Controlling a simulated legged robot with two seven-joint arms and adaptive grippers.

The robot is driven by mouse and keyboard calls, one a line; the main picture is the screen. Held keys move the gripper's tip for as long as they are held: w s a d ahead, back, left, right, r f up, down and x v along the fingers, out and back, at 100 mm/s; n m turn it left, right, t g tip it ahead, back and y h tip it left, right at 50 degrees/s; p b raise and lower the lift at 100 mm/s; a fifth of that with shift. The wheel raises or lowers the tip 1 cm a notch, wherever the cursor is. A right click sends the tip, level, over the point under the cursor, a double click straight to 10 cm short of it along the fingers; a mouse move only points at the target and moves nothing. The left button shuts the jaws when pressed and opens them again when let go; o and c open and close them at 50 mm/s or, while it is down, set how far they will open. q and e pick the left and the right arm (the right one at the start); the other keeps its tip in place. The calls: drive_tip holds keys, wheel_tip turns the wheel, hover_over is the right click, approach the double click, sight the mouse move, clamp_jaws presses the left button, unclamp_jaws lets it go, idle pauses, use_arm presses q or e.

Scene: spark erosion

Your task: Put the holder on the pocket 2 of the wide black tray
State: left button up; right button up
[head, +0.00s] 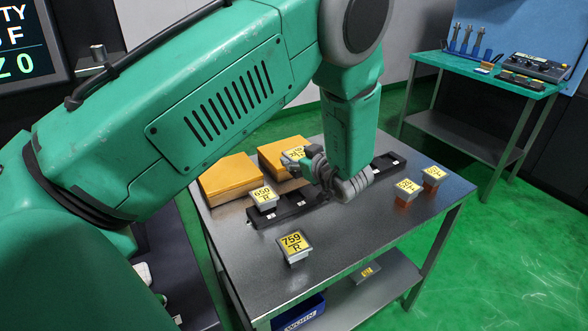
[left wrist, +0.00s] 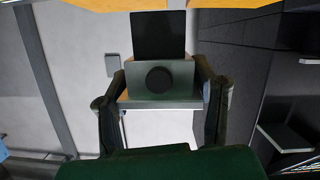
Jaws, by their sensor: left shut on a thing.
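My left gripper (head: 314,166) is shut on a grey holder with a yellow label (head: 295,153), partly hidden by the fingers. In the left wrist view the held holder (left wrist: 135,78) shows a grey face with a round black knob, between both fingers. The wide black tray (head: 322,190) lies across the table, its middle hidden behind my gripper and arm. The held holder appears at the tray's back side; its height above the table is unclear. Another holder (head: 263,198) stands at the tray's left end. Pocket numbers are too small to read. My right gripper is not in view.
Two orange blocks (head: 230,178) (head: 272,152) lie behind the tray. One holder (head: 293,246) stands near the front, and two (head: 407,191) (head: 433,176) at the right. The table (head: 350,235) is clear at front centre. A green bench (head: 470,67) stands behind.

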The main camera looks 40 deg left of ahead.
use_arm(q)
drive_tip(key=shift+a+f+y+b, duration=0.1)
drive_tip(key=shift+f+y+b, duration=0.2)
drive_tip(key=shift+f+b, duration=0.45)
drive_tip(key=shift+a+f, duration=0.65)
drive_tip(key=shift+f, duration=0.15)
drive_tip(key=f+b, duration=0.2)
drive_tip(key=d+f+b, duration=0.1)
drive_tip(key=f+b, duration=0.2)
drive_tip(key=shift+f, duration=0.15)
drive_tip(key=shift+a+f, duration=0.1)
drive_tip(key=shift+f, duration=0.05)
drive_tip(key=shift+a+f, duration=0.1)
drive_tip(key=shift+a, duration=0.25)
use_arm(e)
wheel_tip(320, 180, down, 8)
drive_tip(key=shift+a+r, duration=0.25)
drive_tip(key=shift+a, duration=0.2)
use_arm(q)
drive_tip(key=shift+d+f+b, duration=0.2)
drive_tip(key=shift+d+b, duration=0.05)
drive_tip(key=shift+b, duration=0.05)
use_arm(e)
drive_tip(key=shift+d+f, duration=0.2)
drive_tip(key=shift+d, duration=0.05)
use_arm(q)
drive_tip(key=shift+f, duration=0.3)
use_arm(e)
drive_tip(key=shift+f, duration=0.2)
